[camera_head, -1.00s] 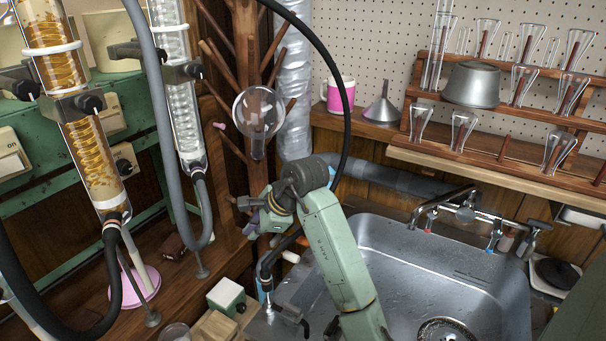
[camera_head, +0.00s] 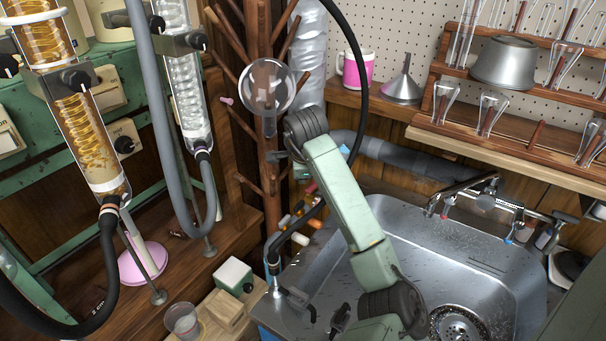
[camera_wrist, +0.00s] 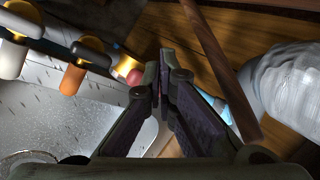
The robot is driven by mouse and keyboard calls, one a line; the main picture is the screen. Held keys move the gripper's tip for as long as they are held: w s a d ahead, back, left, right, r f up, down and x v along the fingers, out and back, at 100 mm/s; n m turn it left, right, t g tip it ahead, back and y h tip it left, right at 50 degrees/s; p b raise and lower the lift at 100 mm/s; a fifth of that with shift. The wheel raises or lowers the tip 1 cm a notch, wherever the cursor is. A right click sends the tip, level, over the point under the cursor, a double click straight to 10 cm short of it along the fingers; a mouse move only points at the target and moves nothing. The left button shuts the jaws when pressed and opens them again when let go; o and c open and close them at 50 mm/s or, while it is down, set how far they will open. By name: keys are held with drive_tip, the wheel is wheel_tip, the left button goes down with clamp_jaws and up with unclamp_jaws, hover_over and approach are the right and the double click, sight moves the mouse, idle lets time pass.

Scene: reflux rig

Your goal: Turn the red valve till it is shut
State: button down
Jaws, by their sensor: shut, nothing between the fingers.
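In the wrist view my gripper (camera_wrist: 161,78) is shut and empty, its fingers close together. A reddish handle on a brass fitting, seemingly the red valve (camera_wrist: 135,78), is just left of the fingertips and partly hidden by the left finger. I cannot tell if they touch, or how far the valve is turned. In the head view a small pinkish-red handle (camera_head: 311,188) shows beside my arm, above the orange one. My gripper is mostly hidden behind my arm there.
The steel sink (camera_head: 440,245) lies below and right of my arm. Grey ducting (camera_head: 400,160) runs along the back wall. A black hose (camera_head: 360,70) hangs nearby.

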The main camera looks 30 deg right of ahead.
sight(310, 186)
drive_tip(key=shift+b+x, duration=0.4)
drive_tip(key=shift+x, duration=1.45)
drive_tip(key=shift+s+d+r+p, duration=0.15)
drive_tip(key=shift+s+p, duration=0.15)
drive_tip(key=shift+s, duration=0.4)
drive_tip(key=shift+s+d+f+p, duration=0.15)
drive_tip(key=shift+s+p, duration=0.15)
drive_tip(key=shift+s, duration=0.35)
drive_tip(key=shift+s+d+r+p, duration=0.1)
drive_tip(key=shift+s+d+p, duration=0.3)
drive_tip(key=shift+s, duration=0.3)
drive_tip(key=shift+s+d+p, duration=0.25)
drive_tip(key=shift+s+d, duration=0.25)
drive_tip(key=shift+s, duration=0.2)
drive_tip(key=shift+s+d+b, duration=1.2)
drive_tip(key=shift+d+b, duration=0.65)
drive_tip(key=shift+d, duration=0.55)
drive_tip(key=r+p, duration=0.1)
drive_tip(key=r, duration=0.1)
drive_tip(key=a+r, duration=0.1)
drive_tip(key=r, duration=0.1)
drive_tip(key=shift+w+r+p, duration=0.1)
drive_tip(key=shift+r+p, duration=0.1)
drive_tip(key=shift+p, duration=0.15)
